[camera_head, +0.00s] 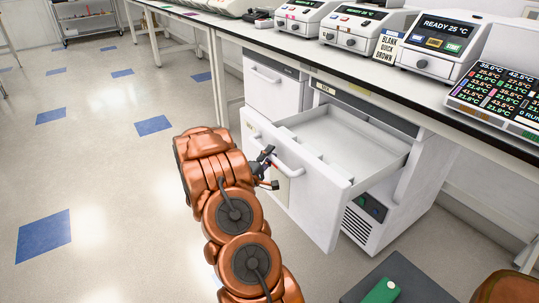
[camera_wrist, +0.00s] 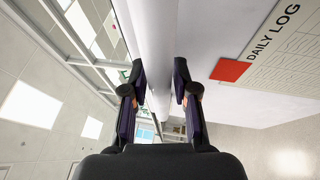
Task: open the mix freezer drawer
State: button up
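The mix freezer drawer (camera_head: 335,205) is pulled well out of the white under-bench freezer in the head view. Its pale inside (camera_head: 345,140) shows and looks empty. A white bar handle (camera_head: 292,171) runs across its front. My gripper (camera_head: 266,168) is at this handle. In the wrist view my gripper's two dark fingers (camera_wrist: 160,95) stand on either side of the white handle bar (camera_wrist: 155,35), which fills the gap between them; they look shut on it. The drawer front beside the handle bears a "DAILY LOG" sheet (camera_wrist: 280,50) with a red patch.
A second, shut drawer unit (camera_head: 272,85) stands to the left of the open drawer. The bench above carries several thermal cyclers (camera_head: 440,45) and a "BLANK QUICK BROWN" card (camera_head: 387,47). A dark grey surface with a green item (camera_head: 383,290) lies bottom right. The floor to the left is clear.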

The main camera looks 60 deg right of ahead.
jog(key=shift+o, duration=1.2)
jog(key=shift+a, duration=0.15)
jog(key=a+f, duration=0.2)
jog(key=a, duration=0.9)
jog(key=shift+a, duration=0.3)
jog(key=shift+f, duration=0.1)
